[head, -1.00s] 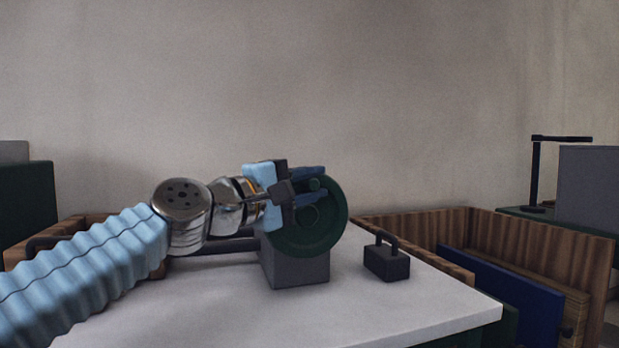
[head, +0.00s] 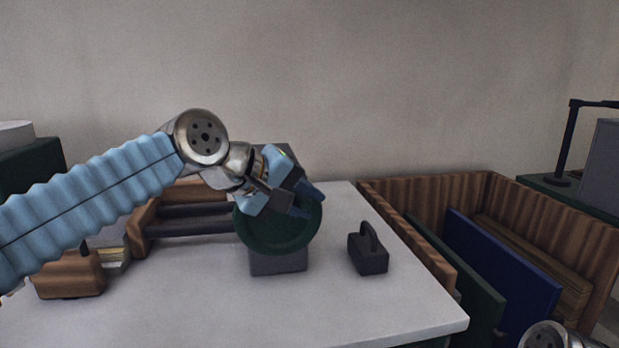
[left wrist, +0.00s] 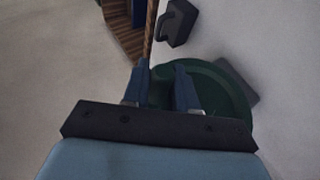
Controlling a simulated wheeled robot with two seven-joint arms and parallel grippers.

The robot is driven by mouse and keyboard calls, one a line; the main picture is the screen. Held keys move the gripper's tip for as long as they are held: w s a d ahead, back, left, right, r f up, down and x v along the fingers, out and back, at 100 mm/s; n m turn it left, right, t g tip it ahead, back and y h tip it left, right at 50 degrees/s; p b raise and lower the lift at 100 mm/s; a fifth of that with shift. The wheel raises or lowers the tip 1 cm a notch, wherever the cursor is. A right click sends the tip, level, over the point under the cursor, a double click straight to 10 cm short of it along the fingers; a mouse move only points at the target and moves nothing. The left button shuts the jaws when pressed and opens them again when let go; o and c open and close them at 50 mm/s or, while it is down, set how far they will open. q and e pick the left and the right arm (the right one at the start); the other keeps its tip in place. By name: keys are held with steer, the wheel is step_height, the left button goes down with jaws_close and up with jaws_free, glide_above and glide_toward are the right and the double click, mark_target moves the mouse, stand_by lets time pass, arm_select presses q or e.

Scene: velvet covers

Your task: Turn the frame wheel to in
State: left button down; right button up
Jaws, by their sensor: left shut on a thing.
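The frame wheel (head: 275,238) is a dark green disc on a grey block (head: 279,263), standing on the white table. My left gripper (head: 308,203) reaches it from the upper left, its blue fingers at the upper right of the wheel. The fingers are shut on the wheel's knob, which they largely hide. In the left wrist view, the wheel (left wrist: 228,92) lies under and to the right of the fingers (left wrist: 162,85), with green between them. No mark on the wheel is readable. My right gripper is not in view.
A dark handled block (head: 368,254) stands right of the wheel. A wooden bin (head: 440,198) with blue and green boards is further right. A wooden frame with dark bars (head: 190,212) lies behind left, and a brown block (head: 68,275) at left. The front table is clear.

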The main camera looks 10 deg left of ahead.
arm_select(q)
steer(key=shift+w+d+f+g+y, duration=0.1)
steer(key=shift+d+f+g+y, duration=0.4)
steer(key=shift+y, duration=0.2)
steer(key=c, duration=1)
jaws_free()
steer(key=shift+r, duration=0.1)
steer(key=v, duration=1.3)
steer(key=shift+s+a+r, duration=0.1)
steer(key=shift+s+r, duration=0.1)
steer(key=shift+r, duration=0.1)
